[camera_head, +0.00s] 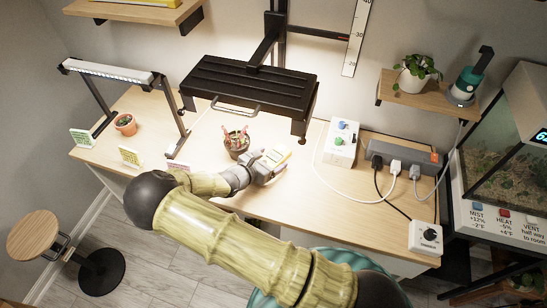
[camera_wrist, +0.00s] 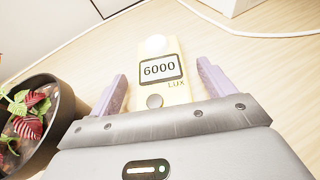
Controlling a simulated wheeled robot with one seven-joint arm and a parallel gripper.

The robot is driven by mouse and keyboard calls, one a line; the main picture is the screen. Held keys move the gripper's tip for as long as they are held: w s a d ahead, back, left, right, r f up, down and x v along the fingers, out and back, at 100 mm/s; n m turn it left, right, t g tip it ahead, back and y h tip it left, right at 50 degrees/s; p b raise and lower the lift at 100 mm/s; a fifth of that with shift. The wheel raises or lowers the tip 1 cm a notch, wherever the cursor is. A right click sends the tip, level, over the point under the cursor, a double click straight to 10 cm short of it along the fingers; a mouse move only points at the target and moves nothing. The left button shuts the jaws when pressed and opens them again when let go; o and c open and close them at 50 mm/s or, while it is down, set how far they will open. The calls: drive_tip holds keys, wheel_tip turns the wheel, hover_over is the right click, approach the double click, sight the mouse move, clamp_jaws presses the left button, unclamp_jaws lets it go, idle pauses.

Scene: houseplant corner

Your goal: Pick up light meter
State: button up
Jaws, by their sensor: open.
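The light meter (camera_wrist: 163,72) is a pale yellow device with a white dome and a display reading 6000 LUX. In the wrist view it lies between the two purple fingers of my gripper (camera_wrist: 161,88), with a gap on each side. The fingers are open, and the meter's near end is hidden by the gripper body. In the head view my gripper (camera_head: 277,162) is low over the desk, and the yellow light meter (camera_head: 282,154) shows partly at its fingers.
A potted plant with red and green leaves (camera_head: 236,143) stands close to the left of my gripper; it also fills the left of the wrist view (camera_wrist: 38,120). A black shelf unit (camera_head: 250,85) hangs above. A white box (camera_head: 341,142) and power strip (camera_head: 405,150) stand to the right.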

sight(271, 160)
drive_tip(key=shift+w+d+f, duration=0.1)
drive_tip(key=shift+w+d, duration=0.05)
drive_tip(key=shift+c, duration=0.4)
drive_tip(key=c, duration=1.2)
drive_tip(key=shift+o, duration=0.2)
wheel_tip(271, 160, up, 10)
drive_tip(key=shift+b, duration=0.45)
